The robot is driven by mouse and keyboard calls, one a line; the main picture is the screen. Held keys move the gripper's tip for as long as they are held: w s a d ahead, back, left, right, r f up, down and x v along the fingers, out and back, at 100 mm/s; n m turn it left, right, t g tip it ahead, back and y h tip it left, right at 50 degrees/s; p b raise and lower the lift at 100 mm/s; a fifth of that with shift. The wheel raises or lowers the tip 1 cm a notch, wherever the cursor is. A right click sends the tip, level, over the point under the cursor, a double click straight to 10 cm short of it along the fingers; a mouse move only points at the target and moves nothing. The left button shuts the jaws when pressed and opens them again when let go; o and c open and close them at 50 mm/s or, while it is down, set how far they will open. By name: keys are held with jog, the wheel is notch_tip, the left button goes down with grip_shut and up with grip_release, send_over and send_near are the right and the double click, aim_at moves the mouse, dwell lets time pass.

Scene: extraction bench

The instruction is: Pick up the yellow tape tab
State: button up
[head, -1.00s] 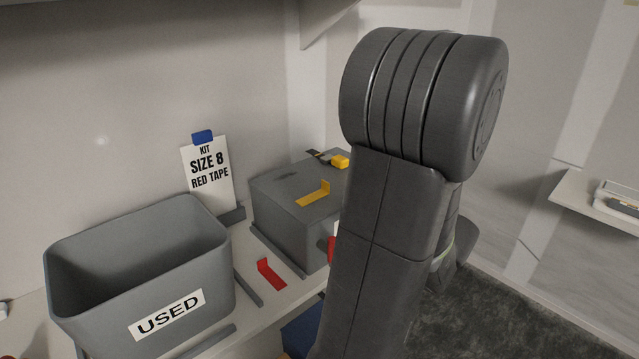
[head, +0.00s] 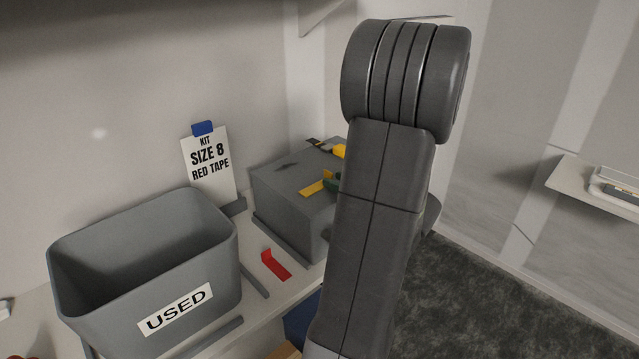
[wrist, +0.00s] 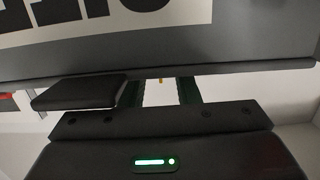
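The yellow tape tab (head: 311,189) lies on top of the grey box (head: 290,205), and its raised end shows beside a green fingertip of my gripper (head: 333,182). The rest of my gripper is hidden behind my arm in the head view. In the wrist view my gripper (wrist: 161,92) is open, its two green fingers apart. A small yellow bit shows in the gap between them; it is too small to tell if the fingers touch it.
A red tape tab (head: 275,265) lies on the bench in front of the box. The grey USED bin (head: 118,290) stands at left, with the kit card (head: 211,172) behind it. A yellow-and-black object (head: 338,151) sits at the box's back. A shelf (head: 585,188) is at right.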

aim_at(316, 183)
jog(key=shift+r+p+x, duration=0.2)
jog(key=shift+p+x, duration=0.2)
jog(key=shift+x, duration=0.95)
jog(key=shift+r+p+x, duration=0.25)
jog(key=shift+p+x, duration=0.1)
jog(key=shift+x, duration=1)
grip_shut()
